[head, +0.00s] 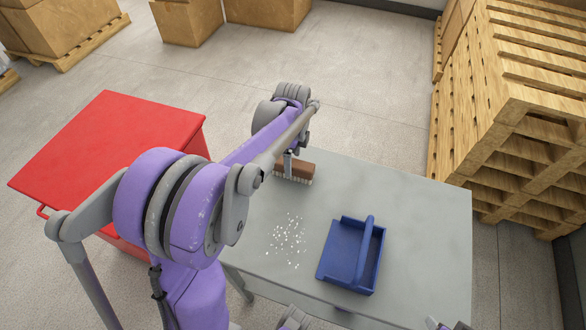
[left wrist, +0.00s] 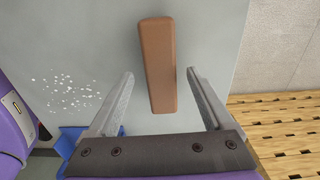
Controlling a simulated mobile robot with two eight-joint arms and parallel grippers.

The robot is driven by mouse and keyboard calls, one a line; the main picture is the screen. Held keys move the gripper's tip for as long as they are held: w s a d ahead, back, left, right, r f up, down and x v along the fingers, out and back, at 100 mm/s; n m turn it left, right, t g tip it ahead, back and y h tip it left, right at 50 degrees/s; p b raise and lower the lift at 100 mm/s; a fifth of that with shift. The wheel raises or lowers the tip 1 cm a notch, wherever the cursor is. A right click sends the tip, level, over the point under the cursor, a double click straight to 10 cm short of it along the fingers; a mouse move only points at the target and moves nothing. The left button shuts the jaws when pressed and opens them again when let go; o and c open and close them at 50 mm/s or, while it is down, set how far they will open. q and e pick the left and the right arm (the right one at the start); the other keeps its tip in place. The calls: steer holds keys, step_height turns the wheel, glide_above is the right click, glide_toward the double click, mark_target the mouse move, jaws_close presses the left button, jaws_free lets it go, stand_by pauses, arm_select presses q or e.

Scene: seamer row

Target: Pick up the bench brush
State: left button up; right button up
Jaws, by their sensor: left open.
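The bench brush (head: 294,171) has a brown block and pale bristles. It rests near the far left edge of the grey table, partly hidden by my left arm. My left gripper (head: 290,157) is above it. In the left wrist view the brown block (left wrist: 158,62) lies lengthwise between the two fingers of my left gripper (left wrist: 160,76). The fingers are open, with a gap on each side of the block.
A blue dustpan (head: 338,262) with a raised handle and scattered white bits (head: 289,240) lie on the grey table (head: 420,210). A red cabinet (head: 110,140) stands left of the table. Stacked wooden pallets (head: 520,110) stand to the right.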

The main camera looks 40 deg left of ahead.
mark_target(293, 162)
arm_select(q)
step_height(293, 162, down, 4)
steer(key=shift+w+r, duration=0.1)
steer(key=shift+r, duration=0.15)
steer(key=shift+c, duration=0.2)
jaws_close()
